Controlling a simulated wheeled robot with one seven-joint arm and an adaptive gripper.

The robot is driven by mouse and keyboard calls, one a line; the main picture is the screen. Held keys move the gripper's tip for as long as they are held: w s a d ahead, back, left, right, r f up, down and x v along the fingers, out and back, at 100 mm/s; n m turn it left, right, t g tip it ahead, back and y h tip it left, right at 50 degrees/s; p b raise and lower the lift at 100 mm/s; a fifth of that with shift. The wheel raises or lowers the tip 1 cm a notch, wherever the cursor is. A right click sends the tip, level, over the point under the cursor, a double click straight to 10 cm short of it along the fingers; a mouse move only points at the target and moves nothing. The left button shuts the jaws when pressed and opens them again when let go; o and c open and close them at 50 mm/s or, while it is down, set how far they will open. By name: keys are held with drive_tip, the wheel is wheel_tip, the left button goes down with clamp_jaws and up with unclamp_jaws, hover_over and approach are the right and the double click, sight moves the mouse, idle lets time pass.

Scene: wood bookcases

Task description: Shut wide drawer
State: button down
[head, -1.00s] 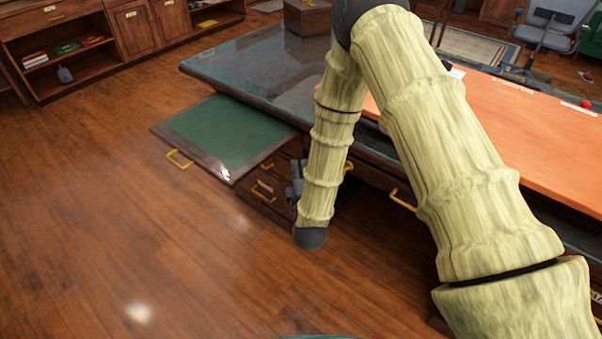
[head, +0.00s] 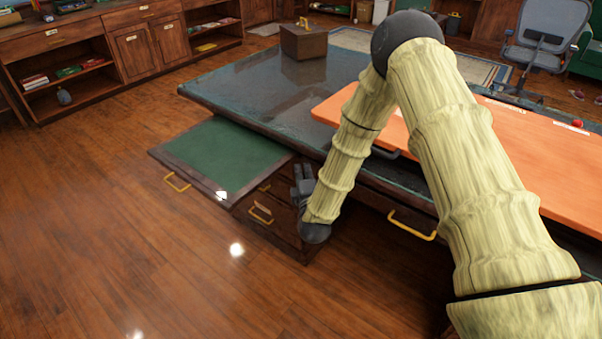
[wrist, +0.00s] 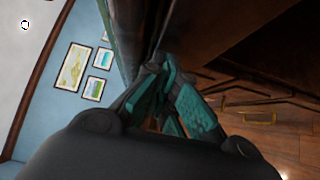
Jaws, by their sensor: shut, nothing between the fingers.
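A wide drawer front with a yellow handle (head: 412,225) runs under the orange-topped part of the desk; I cannot tell how far out it is. To its left, a green-topped pull-out panel (head: 225,158) with its own yellow handle (head: 177,182) sticks well out from under the desktop. My gripper (head: 303,178) is by the front of the desk's left pedestal, just right of the panel and left of the wide drawer's handle. In the wrist view my gripper (wrist: 165,75) has its teal fingers together and empty, close to a dark wooden surface.
Small pedestal drawers (head: 265,213) with yellow handles lie below the green panel. A brown box (head: 303,42) stands on the dark desktop (head: 255,90). Bookcases (head: 100,50) line the back left. The wooden floor (head: 110,230) in front and left is clear.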

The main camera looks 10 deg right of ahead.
drive_tip(key=shift+w+d+r, duration=0.2)
drive_tip(key=shift+w+d, duration=0.85)
drive_tip(key=shift+d, duration=0.15)
